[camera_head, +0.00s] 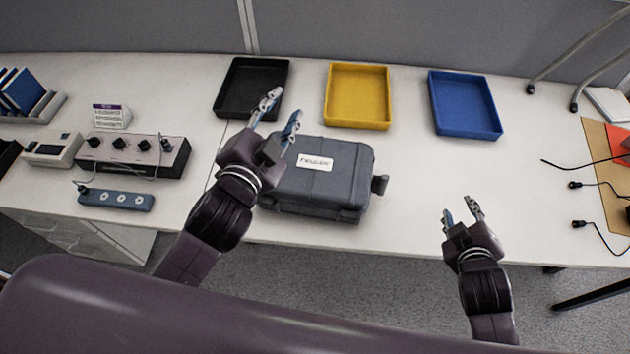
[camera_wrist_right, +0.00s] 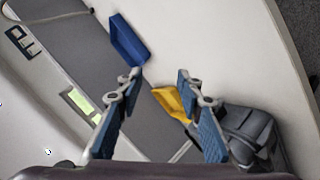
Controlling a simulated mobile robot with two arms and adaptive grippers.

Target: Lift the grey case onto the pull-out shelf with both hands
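The grey case (camera_head: 335,184) lies closed on the white table, with a white label on its lid and a handle or latch at its right end. My left gripper (camera_head: 279,114) is open over the case's left end and hides that end; I cannot tell whether it touches. My right gripper (camera_head: 462,210) is open and empty, to the right of the case and apart from it, near the table's front edge. In the right wrist view the open fingers of the right gripper (camera_wrist_right: 158,92) show, with the case (camera_wrist_right: 245,128) at the right. I cannot make out the pull-out shelf.
Black (camera_head: 250,90), yellow (camera_head: 357,96) and blue (camera_head: 464,104) trays stand behind the case. A control box (camera_head: 135,152) and a blue socket strip (camera_head: 116,199) lie at the left. Cables (camera_head: 600,188) lie at the right.

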